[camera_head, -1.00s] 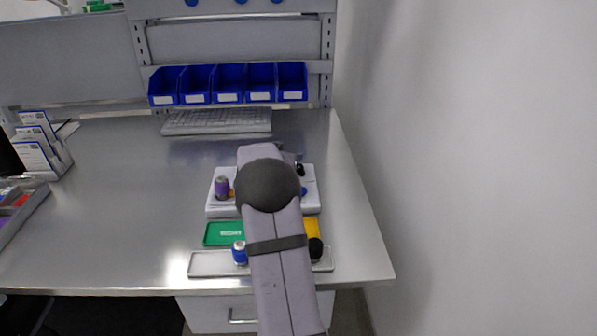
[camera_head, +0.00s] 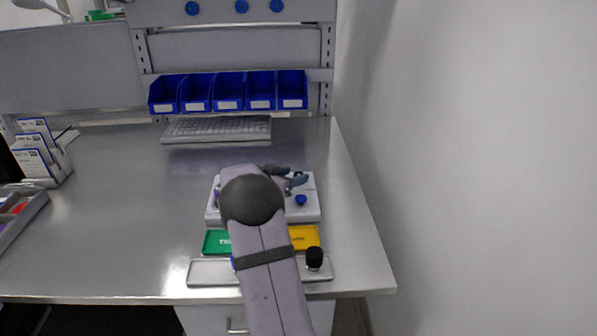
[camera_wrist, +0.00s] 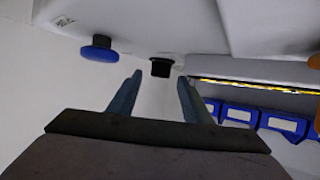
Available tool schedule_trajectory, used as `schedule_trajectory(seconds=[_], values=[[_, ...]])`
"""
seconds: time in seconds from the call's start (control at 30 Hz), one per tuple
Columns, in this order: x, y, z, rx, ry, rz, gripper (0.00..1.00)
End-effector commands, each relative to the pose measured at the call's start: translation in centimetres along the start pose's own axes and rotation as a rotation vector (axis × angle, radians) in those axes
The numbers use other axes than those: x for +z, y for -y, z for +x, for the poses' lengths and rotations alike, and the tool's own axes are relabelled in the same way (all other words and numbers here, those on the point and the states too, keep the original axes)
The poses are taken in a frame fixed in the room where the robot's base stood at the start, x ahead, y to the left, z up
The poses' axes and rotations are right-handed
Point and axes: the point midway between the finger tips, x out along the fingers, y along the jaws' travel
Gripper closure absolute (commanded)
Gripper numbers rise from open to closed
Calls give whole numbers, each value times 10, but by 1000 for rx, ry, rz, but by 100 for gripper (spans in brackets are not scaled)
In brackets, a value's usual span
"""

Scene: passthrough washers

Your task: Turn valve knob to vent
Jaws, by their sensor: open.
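A white fixture block (camera_head: 262,213) sits on the bench, partly hidden by my arm. A round blue knob (camera_head: 300,199) is on its right side; a blue knob (camera_wrist: 98,52) also shows in the wrist view. A small black knob (camera_wrist: 161,67) stands out from the white surface in the wrist view. My gripper (camera_head: 287,175) is open over the fixture's back right; in the wrist view the gripper (camera_wrist: 159,82) has the black knob between and just beyond its fingertips, with no contact visible. I cannot tell which knob is the valve, and no vent mark is readable.
A green tray (camera_head: 214,241) and a yellow tray (camera_head: 304,237) lie in front of the fixture. A black-capped vial (camera_head: 314,258) stands on a front tray (camera_head: 210,272). Blue bins (camera_head: 229,91) and a keyboard (camera_head: 216,129) are behind.

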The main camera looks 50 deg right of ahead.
Motion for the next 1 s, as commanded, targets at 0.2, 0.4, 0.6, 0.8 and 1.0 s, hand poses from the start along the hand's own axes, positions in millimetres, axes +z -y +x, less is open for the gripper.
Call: schedule_trajectory(seconds=[0.2, 0.4, 0.6, 0.8, 1.0], values=[[-2, 0, 24, 1, 1, -1, 55], [0, 0, 36, -1, 1, -1, 55], [0, 0, 37, -1, 0, -1, 55], [0, 0, 37, -1, 0, -1, 72], [0, 0, 37, -1, 0, -1, 96]])
